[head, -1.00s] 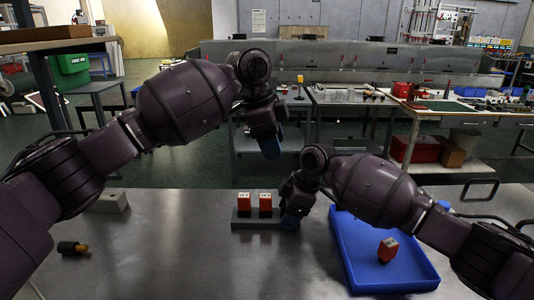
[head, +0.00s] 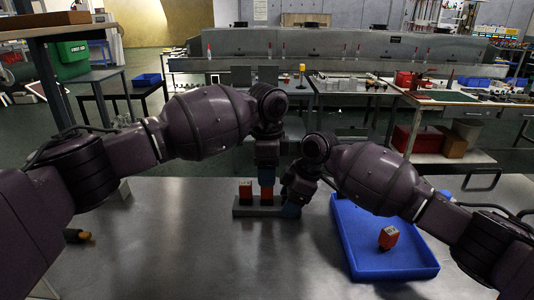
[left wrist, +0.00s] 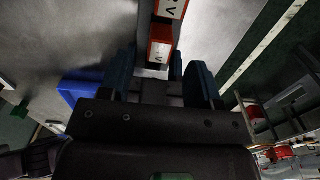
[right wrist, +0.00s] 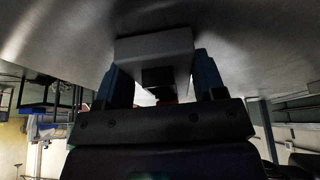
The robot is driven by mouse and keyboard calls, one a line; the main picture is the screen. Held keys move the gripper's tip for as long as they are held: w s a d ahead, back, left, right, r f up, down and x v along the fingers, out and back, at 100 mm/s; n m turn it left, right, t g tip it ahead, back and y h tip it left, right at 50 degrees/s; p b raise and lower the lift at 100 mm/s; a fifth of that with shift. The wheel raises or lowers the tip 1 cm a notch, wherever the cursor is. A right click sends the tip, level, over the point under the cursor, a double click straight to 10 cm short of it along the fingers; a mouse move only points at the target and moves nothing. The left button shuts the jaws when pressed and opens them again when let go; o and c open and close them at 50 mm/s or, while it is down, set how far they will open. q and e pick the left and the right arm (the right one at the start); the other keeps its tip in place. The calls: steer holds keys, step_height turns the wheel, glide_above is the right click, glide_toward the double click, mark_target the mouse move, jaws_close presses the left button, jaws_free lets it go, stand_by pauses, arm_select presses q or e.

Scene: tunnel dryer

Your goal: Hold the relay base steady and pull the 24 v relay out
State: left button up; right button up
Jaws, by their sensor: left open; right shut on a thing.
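The grey relay base (head: 243,211) lies on the steel table with two red-orange relays upright in it, a left one (head: 245,191) and a right one (head: 267,192). Their voltage labels cannot be read in full. My left gripper (head: 267,178) points down over the right relay, fingers open; in the left wrist view that relay (left wrist: 160,48) shows between the spread blue fingers (left wrist: 162,82). My right gripper (head: 291,208) is shut on the right end of the base; the base (right wrist: 155,45) also shows between its fingers in the right wrist view.
A blue tray (head: 425,270) to the right holds another red relay (head: 388,237). A dark cylinder with a yellow end (head: 77,236) lies at the left, partly hidden by my left arm. The table's front middle is clear.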

mark_target(267, 193)
arm_select(q)
steer(key=shift+f, duration=1.85)
jaws_close()
